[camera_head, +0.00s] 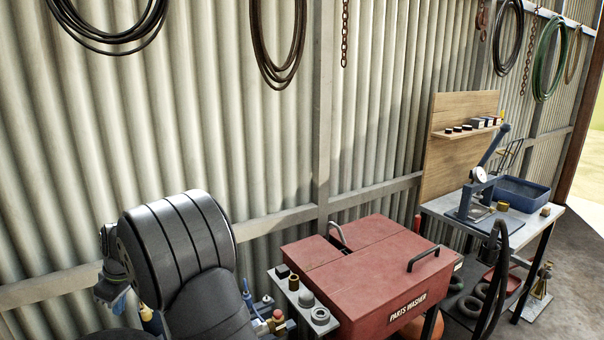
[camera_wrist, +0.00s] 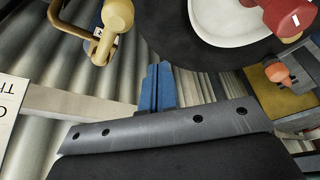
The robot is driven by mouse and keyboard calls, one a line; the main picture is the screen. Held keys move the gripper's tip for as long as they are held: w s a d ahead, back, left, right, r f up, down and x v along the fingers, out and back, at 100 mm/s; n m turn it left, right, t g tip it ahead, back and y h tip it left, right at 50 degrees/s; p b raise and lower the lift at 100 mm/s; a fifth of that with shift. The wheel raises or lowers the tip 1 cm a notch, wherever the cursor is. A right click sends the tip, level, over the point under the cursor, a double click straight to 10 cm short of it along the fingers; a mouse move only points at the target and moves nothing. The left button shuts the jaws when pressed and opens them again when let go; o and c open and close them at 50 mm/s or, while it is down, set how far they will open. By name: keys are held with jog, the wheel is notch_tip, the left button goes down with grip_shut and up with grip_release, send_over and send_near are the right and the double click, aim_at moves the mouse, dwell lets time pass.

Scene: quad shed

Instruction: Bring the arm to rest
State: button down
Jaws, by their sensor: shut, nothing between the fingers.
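My gripper (camera_wrist: 157,88) shows in the wrist view as two blue fingers pressed together, with nothing between them. The fingers point up in that picture, toward the corrugated wall, and appear clear of what surrounds them. In the head view my dark arm fills the lower left, in front of the wall. I cannot clearly make out the fingers there.
A red parts washer (camera_head: 393,290) stands right of my arm, with a small side shelf (camera_head: 318,322) of parts. A bench (camera_head: 440,207) with a press (camera_head: 480,185) stands farther right. In the wrist view, a brass fitting (camera_wrist: 117,16) and red knob (camera_wrist: 289,14) are near the fingers.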

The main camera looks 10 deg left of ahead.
jog(key=m, duration=0.1)
jog(key=a+m, duration=0.1)
jog(key=a+f+m+t, duration=0.1)
jog(key=shift+w+m, duration=0.25)
jog(key=shift+m, duration=0.05)
jog(key=shift+w+a+m+t, duration=0.2)
jog(key=shift+a+m+t, duration=0.25)
jog(key=shift+m, duration=0.45)
jog(key=shift+w+a+m+t+h, duration=0.25)
jog(key=shift+w+a+m, duration=0.2)
jog(key=shift+m, duration=0.5)
jog(key=shift+w+a+m+t+h, duration=0.2)
jog(key=shift+w+a+m, duration=0.25)
jog(key=shift+m, duration=0.55)
jog(key=shift+w+a+m+t+h, duration=0.15)
jog(key=shift+w+a+m+t, duration=0.25)
jog(key=shift+m, duration=0.55)
jog(key=shift+s+d+n+g+y, duration=0.2)
jog(key=shift+s+d+n+g, duration=0.3)
jog(key=shift+n, duration=0.75)
jog(key=shift+s+d+n+g+y, duration=0.25)
jog(key=shift+s+d+n, duration=0.35)
jog(key=shift+n, duration=0.7)
jog(key=shift+s+d+n+g+y, duration=0.15)
jog(key=shift+s+d+n+g, duration=0.4)
jog(key=shift+n, duration=0.7)
jog(key=shift+w+d, duration=0.15)
